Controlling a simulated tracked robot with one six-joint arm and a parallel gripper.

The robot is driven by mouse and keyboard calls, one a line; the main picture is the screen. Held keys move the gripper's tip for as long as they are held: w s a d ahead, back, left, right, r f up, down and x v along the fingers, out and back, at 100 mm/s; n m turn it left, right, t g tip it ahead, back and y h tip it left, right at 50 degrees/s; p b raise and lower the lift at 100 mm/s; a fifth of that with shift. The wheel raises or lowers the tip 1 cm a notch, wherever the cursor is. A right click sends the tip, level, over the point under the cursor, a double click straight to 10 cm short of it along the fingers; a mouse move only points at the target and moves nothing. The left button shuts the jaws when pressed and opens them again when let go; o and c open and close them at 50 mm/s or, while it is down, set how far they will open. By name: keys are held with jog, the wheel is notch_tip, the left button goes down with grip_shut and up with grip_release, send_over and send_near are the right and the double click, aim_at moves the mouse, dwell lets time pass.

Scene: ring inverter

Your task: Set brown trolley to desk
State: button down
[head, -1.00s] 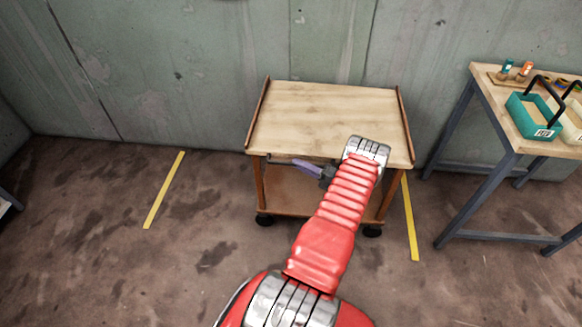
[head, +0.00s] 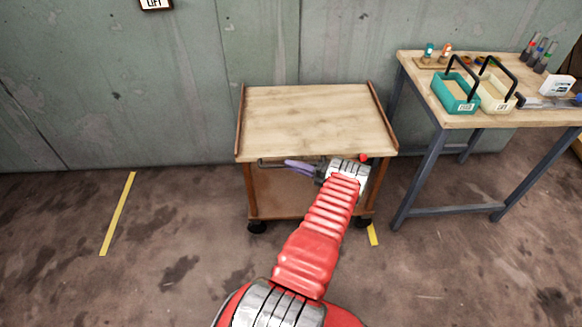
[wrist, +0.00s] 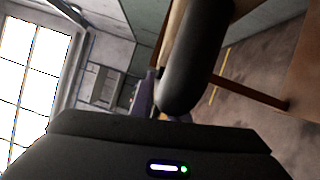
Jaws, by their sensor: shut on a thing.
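The brown trolley (head: 312,122) stands in the middle of the head view, with a pale wooden top, brown side rails, a lower shelf and dark wheels. A thin handle bar runs along its front, below the top. My gripper (head: 303,167) is at this front edge and is shut on the trolley's handle; the arm partly hides the contact. In the wrist view, a dark finger (wrist: 195,55) shows large, with the trolley's edge behind it. The desk (head: 492,121), with a wooden top and grey-blue metal legs, stands to the right of the trolley, with a small gap between them.
On the desk are a teal carrier (head: 456,94), a cream carrier (head: 494,92), screwdrivers (head: 537,52) and other small items. Yellow floor strips lie left (head: 118,214) and right (head: 373,234) of the trolley. A wall is close behind. Floor at the left is clear.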

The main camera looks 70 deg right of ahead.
jog(key=shift+s+d, duration=0.1)
jog(key=shift+d, duration=0.15)
jog(key=c, duration=2.2)
grip_release()
jog(key=o, duration=0.5)
jog(key=shift+a, duration=0.1)
jog(key=s, duration=0.9)
jog(key=s+f, duration=0.1)
jog(key=s, duration=0.3)
jog(key=shift+s+f, duration=0.1)
jog(key=shift+s, duration=0.25)
jog(key=shift+s+d, duration=0.1)
jog(key=shift+d, duration=0.1)
